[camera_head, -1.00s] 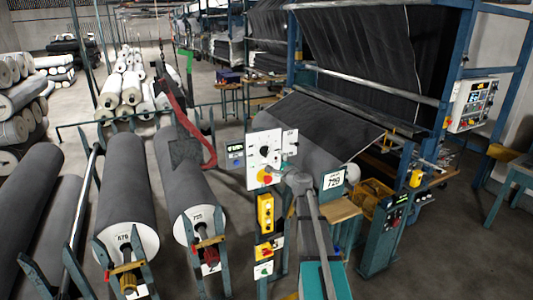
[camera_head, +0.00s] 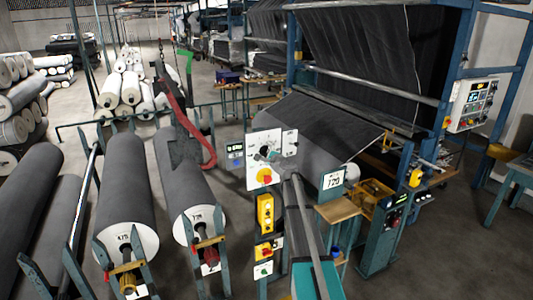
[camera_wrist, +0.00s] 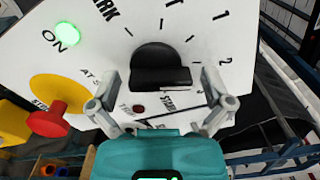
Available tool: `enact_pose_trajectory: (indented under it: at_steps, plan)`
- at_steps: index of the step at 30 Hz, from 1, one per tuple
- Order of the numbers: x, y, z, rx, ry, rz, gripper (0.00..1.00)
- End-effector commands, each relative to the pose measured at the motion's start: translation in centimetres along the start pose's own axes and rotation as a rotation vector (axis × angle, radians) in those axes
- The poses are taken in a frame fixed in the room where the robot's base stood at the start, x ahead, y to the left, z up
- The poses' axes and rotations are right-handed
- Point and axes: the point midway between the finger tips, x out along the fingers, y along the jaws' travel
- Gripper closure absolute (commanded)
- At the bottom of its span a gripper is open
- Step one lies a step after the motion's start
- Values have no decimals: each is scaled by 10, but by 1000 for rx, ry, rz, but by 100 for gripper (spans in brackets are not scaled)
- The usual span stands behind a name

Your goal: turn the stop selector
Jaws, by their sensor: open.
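A white panel (camera_head: 262,177) carries a round black selector knob (camera_wrist: 160,65) with a raised dark grip bar. Printed marks and figures surround it in the wrist view, with part of a word ending in "ARK" at upper left. My gripper (camera_wrist: 161,80) is open, with one grey finger on each side of the knob's lower part. White panel shows between the fingers and the knob on both sides. In the head view my gripper (camera_head: 274,156) is small at the panel and partly covers the dial.
A red button (camera_wrist: 48,122) on a yellow disc sits left of the knob, below a lit green ON lamp (camera_wrist: 66,36). A small dark red dot (camera_wrist: 138,109) lies below the knob. A yellow control box (camera_head: 265,213) hangs below the panel.

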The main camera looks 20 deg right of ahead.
Motion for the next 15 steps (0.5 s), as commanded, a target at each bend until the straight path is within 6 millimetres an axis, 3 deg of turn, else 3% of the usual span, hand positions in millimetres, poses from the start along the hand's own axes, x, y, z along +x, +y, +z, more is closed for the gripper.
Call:
enact_pose_trajectory:
  at_steps: [4, 15]
  plan:
    - [0, 0, 0, 0, 0, 0, 2]
    - [0, 0, 0, 0, 0, 0, 71]
